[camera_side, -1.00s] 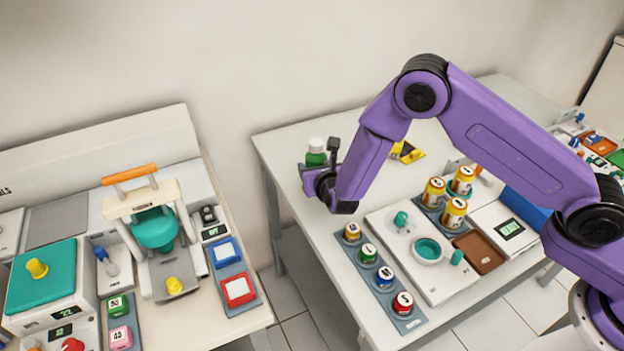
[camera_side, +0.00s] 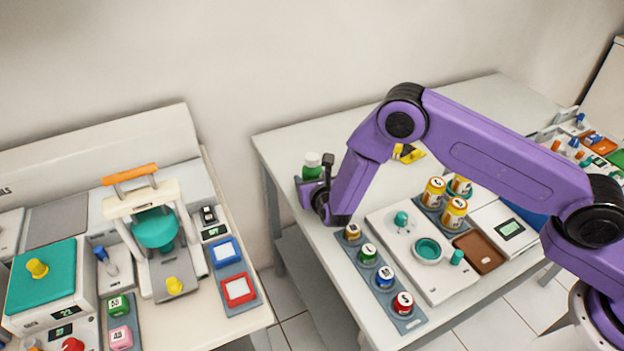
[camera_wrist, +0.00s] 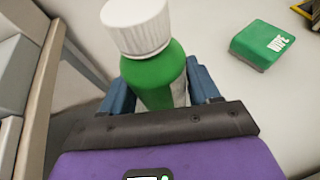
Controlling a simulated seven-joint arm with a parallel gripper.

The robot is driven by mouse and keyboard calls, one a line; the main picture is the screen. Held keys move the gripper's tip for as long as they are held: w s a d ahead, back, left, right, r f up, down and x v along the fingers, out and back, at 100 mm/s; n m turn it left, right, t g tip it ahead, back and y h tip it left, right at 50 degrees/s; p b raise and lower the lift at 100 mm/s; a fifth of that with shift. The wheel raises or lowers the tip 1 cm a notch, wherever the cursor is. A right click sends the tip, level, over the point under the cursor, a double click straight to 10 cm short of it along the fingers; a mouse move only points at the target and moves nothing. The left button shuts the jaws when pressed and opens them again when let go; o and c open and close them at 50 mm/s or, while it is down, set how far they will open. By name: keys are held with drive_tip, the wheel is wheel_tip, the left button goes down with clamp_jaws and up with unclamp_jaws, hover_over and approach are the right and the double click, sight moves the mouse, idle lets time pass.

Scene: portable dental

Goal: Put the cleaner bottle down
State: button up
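The cleaner bottle is green with a white ribbed cap. In the side view the bottle (camera_side: 312,170) is at the far left corner of the right-hand table, upright, with its lower part hidden by my gripper (camera_side: 318,186). In the wrist view the bottle (camera_wrist: 165,78) stands between the two blue fingers of my gripper (camera_wrist: 162,92), which are shut on its sides.
A green block marked WIPE (camera_wrist: 264,44) lies right of the bottle in the wrist view. A rack of several small jars (camera_side: 381,285) and a white tray unit (camera_side: 425,275) stand nearer the front. The table's left edge is close to the gripper.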

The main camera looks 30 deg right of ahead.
drive_tip(key=shift+o, duration=1.1)
drive_tip(key=shift+r, duration=0.15)
drive_tip(key=v, duration=1.2)
drive_tip(key=shift+r, duration=0.1)
drive_tip(key=s+d+r+m+g+h, duration=0.2)
drive_tip(key=s+d+r+m+g, duration=0.1)
drive_tip(key=s+d+r+m, duration=0.4)
drive_tip(key=s+d+r+m+g+h, duration=0.25)
drive_tip(key=d+r+m, duration=0.3)
drive_tip(key=d, duration=0.35)
drive_tip(key=s+d+r+m+g+y, duration=0.1)
drive_tip(key=s+d+m+g+y, duration=0.1)
drive_tip(key=s, duration=0.9)
drive_tip(key=s+d+r+m+g+y, duration=0.2)
drive_tip(key=s+m+g+y, duration=0.3)
drive_tip(key=s, duration=0.7)
drive_tip(key=shift+d+r+m+g, duration=0.35)
drive_tip(key=shift+d+m, duration=0.05)
drive_tip(key=shift+m, duration=0.45)
drive_tip(key=shift+w+y, duration=0.1)
drive_tip(key=shift+y, duration=0.15)
